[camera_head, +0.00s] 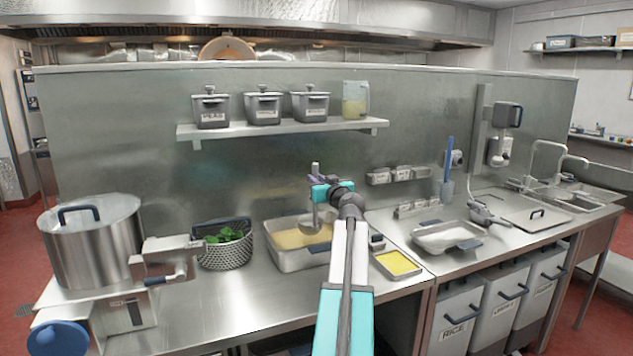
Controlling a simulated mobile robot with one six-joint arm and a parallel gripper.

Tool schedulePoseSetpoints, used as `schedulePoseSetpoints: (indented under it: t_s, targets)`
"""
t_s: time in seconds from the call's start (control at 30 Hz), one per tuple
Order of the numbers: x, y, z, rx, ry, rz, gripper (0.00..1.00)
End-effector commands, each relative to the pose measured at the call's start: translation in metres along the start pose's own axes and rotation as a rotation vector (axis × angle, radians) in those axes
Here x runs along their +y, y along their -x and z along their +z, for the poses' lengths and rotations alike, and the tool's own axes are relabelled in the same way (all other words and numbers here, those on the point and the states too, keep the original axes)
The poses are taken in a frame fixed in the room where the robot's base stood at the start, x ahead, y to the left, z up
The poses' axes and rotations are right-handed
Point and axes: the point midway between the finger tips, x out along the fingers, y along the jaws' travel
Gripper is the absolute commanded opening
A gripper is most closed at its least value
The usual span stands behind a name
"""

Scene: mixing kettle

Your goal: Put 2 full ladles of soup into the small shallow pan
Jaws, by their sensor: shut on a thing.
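My gripper (322,190) is shut on a ladle (309,222), with the handle end standing up above the jaws. The ladle's metal bowl hangs over the large deep pan (283,265), which holds tan soup (297,238). I cannot tell whether the bowl touches the soup or has any in it. A small shallow pan (400,277) with a flat yellow filling stands to the right of my arm. My arm hides part of the deep pan's right side.
A big steel pot (92,250) stands at the left. A wire basket of greens (227,245) sits beside the deep pan. A shelf (280,128) with several containers hangs behind. A blue-handled utensil (448,175) stands upright at the back right. The front counter left of my arm is clear.

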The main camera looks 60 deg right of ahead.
Motion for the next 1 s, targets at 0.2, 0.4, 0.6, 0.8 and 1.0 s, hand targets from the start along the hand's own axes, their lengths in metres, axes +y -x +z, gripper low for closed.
schedulePoseSetpoints:
  t_s: [0.2,0.4,0.6,0.8,1.0]
  targets:
    - [-0.001,0.000,0.019,0.001,0.000,0.000,0.00]
    - [-0.001,0.000,0.033,0.001,0.000,-0.001,0.00]
    - [-0.001,0.000,0.048,0.001,0.000,-0.001,0.00]
    - [-0.001,0.000,0.062,0.001,0.001,-0.002,0.00]
    - [-0.002,-0.001,0.075,0.001,0.001,-0.002,0.00]
